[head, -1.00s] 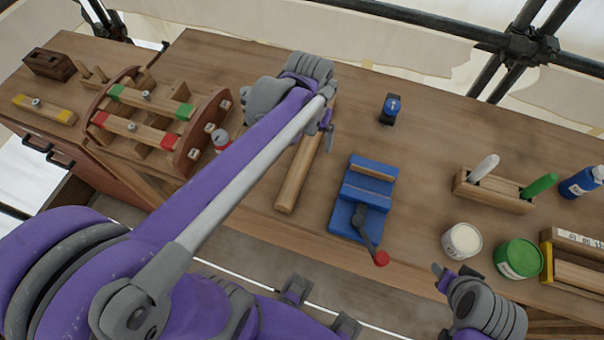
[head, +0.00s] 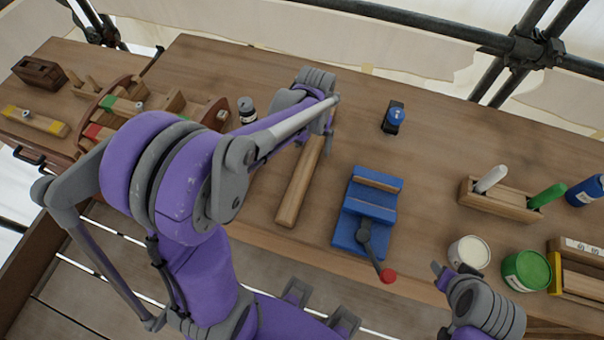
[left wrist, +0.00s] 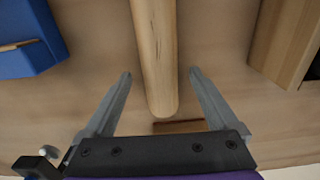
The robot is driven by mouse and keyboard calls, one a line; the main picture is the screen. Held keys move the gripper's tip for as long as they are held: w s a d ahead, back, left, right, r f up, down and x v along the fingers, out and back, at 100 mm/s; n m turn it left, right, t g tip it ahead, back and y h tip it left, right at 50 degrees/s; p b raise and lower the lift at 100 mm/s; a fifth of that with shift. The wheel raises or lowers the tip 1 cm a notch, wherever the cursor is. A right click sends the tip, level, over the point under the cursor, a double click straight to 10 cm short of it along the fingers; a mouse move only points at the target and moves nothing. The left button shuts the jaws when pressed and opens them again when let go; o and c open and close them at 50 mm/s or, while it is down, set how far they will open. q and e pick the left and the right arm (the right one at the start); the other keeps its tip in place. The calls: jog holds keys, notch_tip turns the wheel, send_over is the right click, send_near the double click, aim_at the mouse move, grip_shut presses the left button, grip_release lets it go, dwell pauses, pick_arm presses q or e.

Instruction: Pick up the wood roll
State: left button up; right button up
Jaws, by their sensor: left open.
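The wood roll (head: 302,185) is a long, pale wooden rod lying on the bench, left of the blue vise. My left gripper (head: 325,125) is over its far end in the head view, where my arm partly hides the roll. In the left wrist view the roll (left wrist: 157,50) runs between the two spread fingers of my left gripper (left wrist: 160,73), with a gap on each side. The gripper is open and holds nothing. My right gripper (head: 453,272) is at the front edge of the bench, right of the vise; its jaw opening is unclear.
The blue vise (head: 368,208) with a red-tipped handle stands right of the roll. A small blue-topped item (head: 394,117) is behind it. A white pot (head: 468,252) and green pot (head: 526,271) are right.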

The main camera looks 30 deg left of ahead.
pick_arm(q)
jog(key=shift+f, duration=0.7)
grip_shut()
